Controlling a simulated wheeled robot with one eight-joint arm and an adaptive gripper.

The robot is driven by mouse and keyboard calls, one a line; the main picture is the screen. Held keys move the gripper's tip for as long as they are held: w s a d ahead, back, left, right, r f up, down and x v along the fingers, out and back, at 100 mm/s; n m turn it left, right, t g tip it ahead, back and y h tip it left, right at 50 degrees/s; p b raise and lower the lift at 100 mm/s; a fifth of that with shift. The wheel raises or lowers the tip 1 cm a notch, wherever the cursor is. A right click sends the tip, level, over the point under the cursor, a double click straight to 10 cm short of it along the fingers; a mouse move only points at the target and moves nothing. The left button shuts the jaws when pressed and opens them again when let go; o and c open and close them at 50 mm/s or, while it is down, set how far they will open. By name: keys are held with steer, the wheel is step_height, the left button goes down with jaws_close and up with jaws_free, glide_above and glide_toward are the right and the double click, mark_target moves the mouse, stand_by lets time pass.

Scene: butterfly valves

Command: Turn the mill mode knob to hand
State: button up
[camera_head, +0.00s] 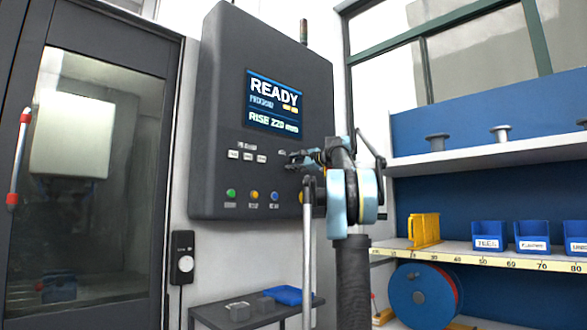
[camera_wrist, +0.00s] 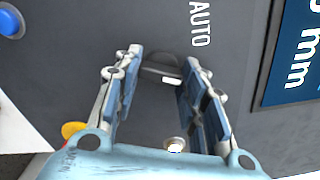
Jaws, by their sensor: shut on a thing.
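The mill mode knob (camera_wrist: 160,72) is a dark knob with a white mark, on the grey control panel (camera_head: 226,60). The word AUTO (camera_wrist: 200,25) is printed beside it in the wrist view. My gripper (camera_wrist: 157,66) reaches the panel with its two blue-grey fingers on either side of the knob, shut on it. The fingers cover part of the knob's sides. In the head view my gripper (camera_head: 297,158) is at the right part of the panel, below the screen, and hides the knob. I cannot read a HAND label.
The panel's screen (camera_head: 274,102) reads READY. Green (camera_head: 231,193), yellow (camera_head: 254,195) and blue (camera_head: 275,196) buttons sit low on the panel. A small table (camera_head: 215,312) stands below. Shelves with blue bins (camera_head: 487,236) stand to the right, a glazed machine door (camera_head: 85,160) to the left.

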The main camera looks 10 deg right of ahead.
steer(key=shift+f+m, duration=0.15)
steer(key=shift+m, duration=0.45)
steer(key=o, duration=1.1)
steer(key=shift+c, duration=0.2)
steer(key=v, duration=1.1)
steer(key=shift+s+d, duration=0.25)
steer(key=shift+s, duration=0.05)
